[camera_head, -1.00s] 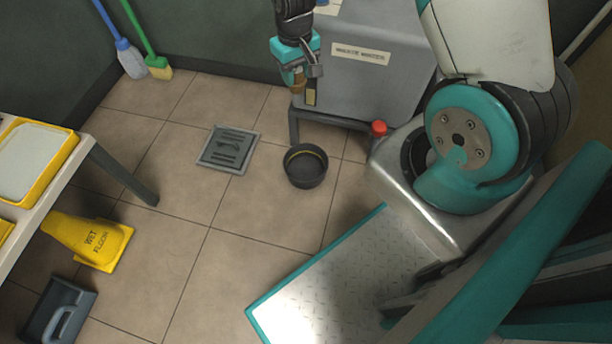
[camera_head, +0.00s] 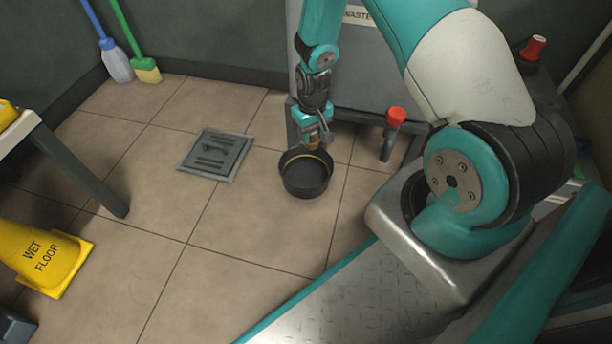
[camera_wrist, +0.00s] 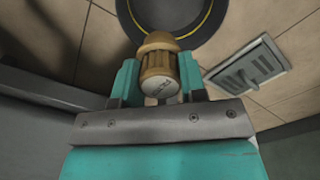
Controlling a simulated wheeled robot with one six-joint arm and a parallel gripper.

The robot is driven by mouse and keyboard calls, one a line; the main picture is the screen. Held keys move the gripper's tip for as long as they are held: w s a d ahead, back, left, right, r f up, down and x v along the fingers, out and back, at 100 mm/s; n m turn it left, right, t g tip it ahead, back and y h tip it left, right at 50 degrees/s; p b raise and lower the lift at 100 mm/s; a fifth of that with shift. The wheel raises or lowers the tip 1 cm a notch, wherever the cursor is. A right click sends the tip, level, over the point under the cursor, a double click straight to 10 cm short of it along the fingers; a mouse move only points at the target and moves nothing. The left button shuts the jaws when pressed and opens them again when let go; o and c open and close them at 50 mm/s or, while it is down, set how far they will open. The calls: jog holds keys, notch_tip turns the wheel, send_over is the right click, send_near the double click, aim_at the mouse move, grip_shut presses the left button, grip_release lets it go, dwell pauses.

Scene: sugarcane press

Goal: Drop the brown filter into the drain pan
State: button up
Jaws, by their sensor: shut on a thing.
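The drain pan (camera_head: 306,182) is a round, dark pan with a yellow line inside, standing on the tiled floor. In the wrist view the pan (camera_wrist: 205,32) lies just beyond the filter. I cannot tell the height between them.
A floor drain grate (camera_head: 216,155) lies left of the pan. A grey waste water tank (camera_head: 375,75) on legs stands behind, with a red-capped pipe (camera_head: 395,118). A yellow wet floor sign (camera_head: 45,258) and a table leg (camera_head: 80,165) are at left. The floor between is open.

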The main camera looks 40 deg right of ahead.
aim_at(311, 144)
notch_tip(311, 144, down, 5)
jog(key=b, duration=0.4)
jog(key=shift+r, duration=0.1)
jog(key=o, duration=1)
notch_tip(311, 144, up, 18)
jog(key=p, duration=1)
jog(key=shift+f, duration=0.25)
